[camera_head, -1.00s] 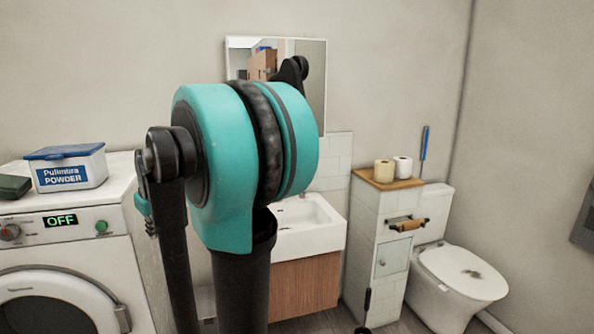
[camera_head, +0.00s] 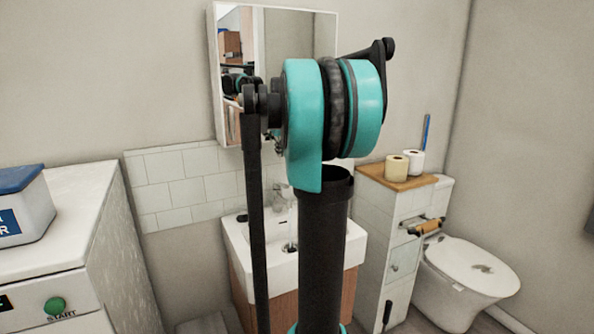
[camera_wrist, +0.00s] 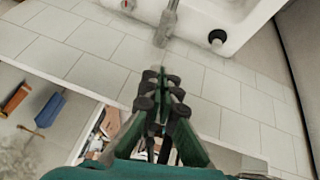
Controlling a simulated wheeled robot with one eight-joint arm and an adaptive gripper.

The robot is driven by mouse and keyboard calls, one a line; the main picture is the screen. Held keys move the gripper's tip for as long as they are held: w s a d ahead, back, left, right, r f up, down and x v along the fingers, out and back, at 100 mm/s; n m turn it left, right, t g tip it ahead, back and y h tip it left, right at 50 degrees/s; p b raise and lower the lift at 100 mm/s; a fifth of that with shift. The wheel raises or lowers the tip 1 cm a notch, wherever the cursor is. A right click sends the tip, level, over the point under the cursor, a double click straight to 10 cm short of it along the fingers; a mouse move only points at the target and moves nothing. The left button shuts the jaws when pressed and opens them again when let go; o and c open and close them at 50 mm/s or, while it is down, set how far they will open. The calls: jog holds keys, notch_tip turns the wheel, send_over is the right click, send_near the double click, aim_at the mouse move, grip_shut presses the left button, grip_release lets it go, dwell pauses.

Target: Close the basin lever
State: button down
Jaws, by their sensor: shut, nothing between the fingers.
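The white basin (camera_head: 262,262) stands against the tiled wall in the head view, partly hidden by my arm. Its grey tap (camera_head: 281,194) rises at the back of the basin. In the wrist view the basin (camera_wrist: 202,15) lies at the top and the tap (camera_wrist: 168,20) points down toward my gripper. I cannot tell the lever apart from the tap body. My gripper (camera_wrist: 161,80) is shut and empty, over the wall tiles, with its tips below the tap and apart from it in the picture. In the head view I cannot make out my gripper clearly.
A small black object (camera_wrist: 217,38) sits on the basin rim beside the tap. A mirror cabinet (camera_head: 232,70) hangs above. A washing machine (camera_head: 60,235) stands at left. A tiled cabinet (camera_head: 375,225) with paper rolls and a toilet (camera_head: 465,275) stand at right.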

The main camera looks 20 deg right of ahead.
send_over(282, 184)
notch_tip(282, 184, down, 8)
jog(key=f, duration=0.1)
jog(key=s+f, duration=0.1)
jog(key=f, duration=0.1)
jog(key=shift+s+a+f, duration=0.15)
jog(key=shift+f, duration=0.05)
jog(key=shift+s+f, duration=0.1)
jog(key=shift+f, duration=0.35)
jog(key=shift+s+f, duration=0.1)
jog(key=shift+s+f+t, duration=0.6)
jog(key=shift+f+t, duration=0.1)
jog(key=shift+f, duration=0.25)
